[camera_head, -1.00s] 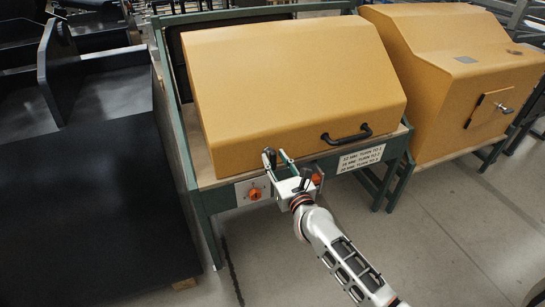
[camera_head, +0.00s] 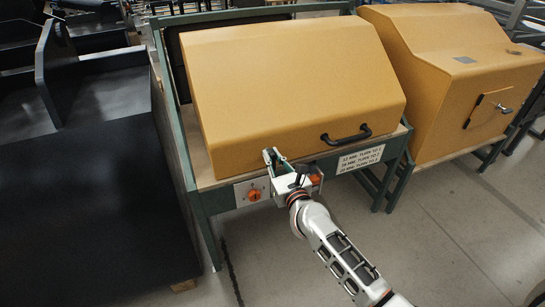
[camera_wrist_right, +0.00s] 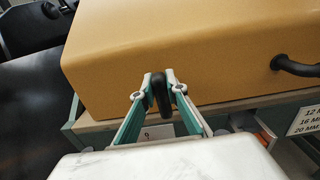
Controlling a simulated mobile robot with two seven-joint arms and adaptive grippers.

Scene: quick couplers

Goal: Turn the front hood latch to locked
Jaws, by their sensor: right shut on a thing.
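The yellow hood (camera_head: 290,85) is down on its green bench, and a black bar handle (camera_head: 346,135) is on its front. My right gripper (camera_head: 272,156) is at the hood's lower front edge. In the right wrist view, its fingertips (camera_wrist_right: 160,82) are shut on a black upright lever (camera_wrist_right: 161,97), which looks like the front hood latch. The lever's base is hidden behind the fingers and the palm. Its locked or unlocked marking cannot be read. My left gripper is not in view.
An orange knob (camera_head: 254,194) on a white plate is just left of my right gripper. A white label (camera_head: 361,158) is on the front rail. A second yellow housing (camera_head: 455,75) stands at the right. A dark flat surface (camera_head: 85,215) lies at the left.

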